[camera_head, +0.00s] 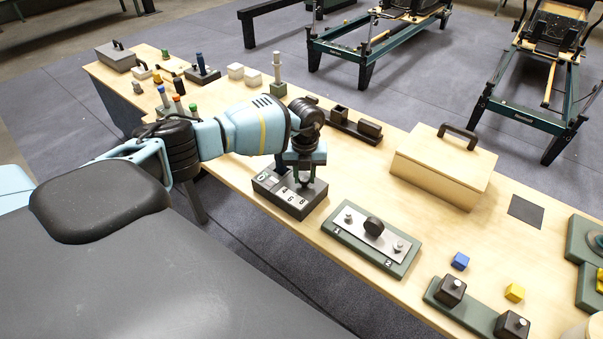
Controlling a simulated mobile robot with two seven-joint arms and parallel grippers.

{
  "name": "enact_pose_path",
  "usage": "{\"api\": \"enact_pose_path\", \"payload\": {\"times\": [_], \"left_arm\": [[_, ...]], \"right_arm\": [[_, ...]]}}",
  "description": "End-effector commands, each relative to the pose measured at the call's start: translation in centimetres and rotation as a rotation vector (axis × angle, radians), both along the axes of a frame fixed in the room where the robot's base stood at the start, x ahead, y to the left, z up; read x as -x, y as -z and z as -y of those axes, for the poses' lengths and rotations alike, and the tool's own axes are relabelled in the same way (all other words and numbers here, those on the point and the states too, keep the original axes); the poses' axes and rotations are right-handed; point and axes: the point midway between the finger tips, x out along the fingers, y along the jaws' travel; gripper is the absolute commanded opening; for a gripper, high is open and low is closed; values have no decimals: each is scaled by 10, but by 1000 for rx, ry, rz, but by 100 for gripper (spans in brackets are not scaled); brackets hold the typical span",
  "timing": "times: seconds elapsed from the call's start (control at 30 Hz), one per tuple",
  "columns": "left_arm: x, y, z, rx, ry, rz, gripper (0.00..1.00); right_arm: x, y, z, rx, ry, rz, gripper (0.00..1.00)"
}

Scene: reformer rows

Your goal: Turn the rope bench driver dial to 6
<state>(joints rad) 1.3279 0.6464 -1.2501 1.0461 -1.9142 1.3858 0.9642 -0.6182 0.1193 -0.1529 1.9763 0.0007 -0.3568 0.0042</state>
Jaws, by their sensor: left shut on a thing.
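A dark grey box (288,205) stands near the front edge of the bench, with pale number tiles on its top; a 6 seems to show among them. My left gripper (303,180) reaches down over the right back part of this box. Its fingers are shut on a small part there, which I take to be the dial; the fingers hide most of it, and its setting cannot be read. My right gripper is not in view.
Right of the box is a green-edged plate (350,240) with a black knob and marks 1 and 2.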

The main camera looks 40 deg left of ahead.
Motion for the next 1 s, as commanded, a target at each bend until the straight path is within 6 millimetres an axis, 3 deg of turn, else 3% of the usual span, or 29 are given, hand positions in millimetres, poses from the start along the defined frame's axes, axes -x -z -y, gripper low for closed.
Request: {"api": "enact_pose_path", "payload": {"times": [0.23,0.77,0.8,0.93,1.0], "left_arm": [[-2,-3,-1,0,-88,6,6],[-2,-2,-1,0,-113,5,6],[-2,-2,-1,0,-113,5,32],[-1,-2,-1,0,-112,4,50],[-1,-1,-1,0,-112,4,50]], "right_arm": [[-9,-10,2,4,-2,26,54],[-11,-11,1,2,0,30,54],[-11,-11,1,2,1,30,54],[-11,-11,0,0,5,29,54],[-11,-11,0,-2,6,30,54]]}}
